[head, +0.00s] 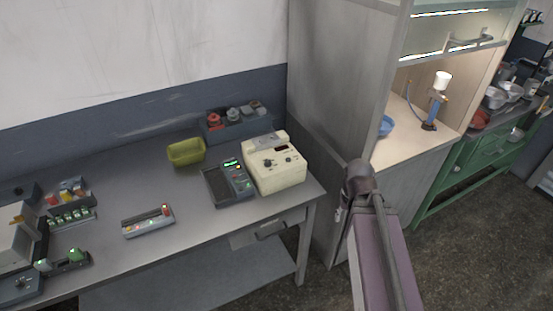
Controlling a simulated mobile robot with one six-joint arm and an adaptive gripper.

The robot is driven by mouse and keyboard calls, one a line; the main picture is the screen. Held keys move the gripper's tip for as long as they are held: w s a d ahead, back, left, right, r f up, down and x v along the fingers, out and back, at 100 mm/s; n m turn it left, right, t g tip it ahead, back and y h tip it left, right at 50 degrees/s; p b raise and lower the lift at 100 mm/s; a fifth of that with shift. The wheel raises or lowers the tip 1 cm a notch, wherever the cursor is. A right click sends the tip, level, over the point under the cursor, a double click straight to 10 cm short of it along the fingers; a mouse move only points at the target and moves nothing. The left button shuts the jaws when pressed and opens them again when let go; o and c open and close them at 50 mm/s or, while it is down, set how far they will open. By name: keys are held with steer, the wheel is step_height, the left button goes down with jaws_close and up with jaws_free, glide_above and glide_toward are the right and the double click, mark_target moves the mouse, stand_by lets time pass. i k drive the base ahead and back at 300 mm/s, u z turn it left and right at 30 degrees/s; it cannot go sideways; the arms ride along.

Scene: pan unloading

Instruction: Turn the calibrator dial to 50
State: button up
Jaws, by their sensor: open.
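A cream-coloured instrument box (275,177) stands on the grey table near its right end. Its sloped top has a small dark display and several dark knobs. A dark handheld-style device (217,188) lies against its left side, with a small green-lit display and several buttons. I cannot tell which of the two is the calibrator, and no dial scale is readable. My arm (380,250) rises from the bottom edge, right of the table. My gripper does not show in this view.
On the grey table (185,222) are a yellow-green bin (186,151), a blue-grey box with knobs (237,121), a small panel with a red light (148,220), and more devices at the left. A tall grey cabinet (335,90) stands right of the table. Bare tabletop lies in front.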

mark_target(268, 164)
steer(key=z, duration=0.15)
steer(key=k, duration=1.1)
steer(key=u, duration=0.5)
steer(key=i, duration=1)
steer(key=u, duration=0.05)
